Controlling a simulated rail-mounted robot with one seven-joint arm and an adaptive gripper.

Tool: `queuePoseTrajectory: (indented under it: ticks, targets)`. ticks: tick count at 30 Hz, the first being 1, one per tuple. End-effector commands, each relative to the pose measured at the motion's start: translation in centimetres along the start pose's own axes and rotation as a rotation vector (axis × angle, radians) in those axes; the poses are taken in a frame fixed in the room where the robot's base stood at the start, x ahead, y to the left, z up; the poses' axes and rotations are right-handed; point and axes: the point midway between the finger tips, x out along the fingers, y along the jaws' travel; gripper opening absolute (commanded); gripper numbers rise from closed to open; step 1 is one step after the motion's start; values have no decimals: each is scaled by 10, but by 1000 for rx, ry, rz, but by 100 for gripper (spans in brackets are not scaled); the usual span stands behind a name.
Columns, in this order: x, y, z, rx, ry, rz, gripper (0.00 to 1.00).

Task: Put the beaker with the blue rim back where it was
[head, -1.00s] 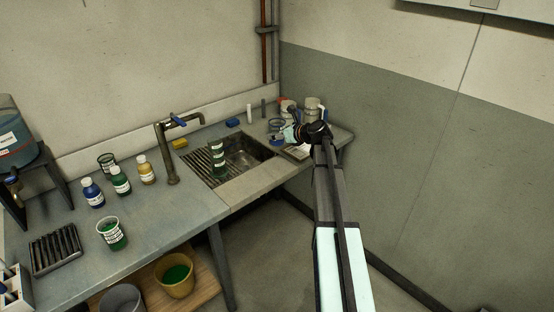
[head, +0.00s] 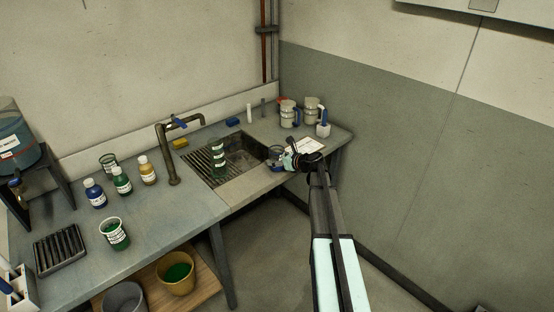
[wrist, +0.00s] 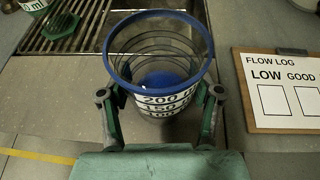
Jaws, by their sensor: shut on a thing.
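The clear beaker with the blue rim (wrist: 158,60) is upright in the wrist view, with black volume marks on white bands and blue at its bottom. My gripper (wrist: 160,98) is shut on its sides, one finger left and one right. In the head view the beaker (head: 275,154) is at the right end of the sink, with my gripper (head: 286,160) at its right side. I cannot tell whether its base touches the counter. The lower part of the beaker is partly hidden by my gripper in the wrist view.
The flow log card (wrist: 280,90) lies right of the beaker.

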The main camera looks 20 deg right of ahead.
Motion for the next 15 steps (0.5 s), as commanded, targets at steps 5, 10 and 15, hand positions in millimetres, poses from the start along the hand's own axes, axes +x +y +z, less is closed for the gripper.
queuePoseTrajectory:
  ticks: [5, 10, 15]
  targets:
    - [0, 0, 0, 0, -1, -1, 21]
    - [1, 0, -3, 0, -1, 0, 21]
    - [1, 0, -3, 0, 0, 0, 89]
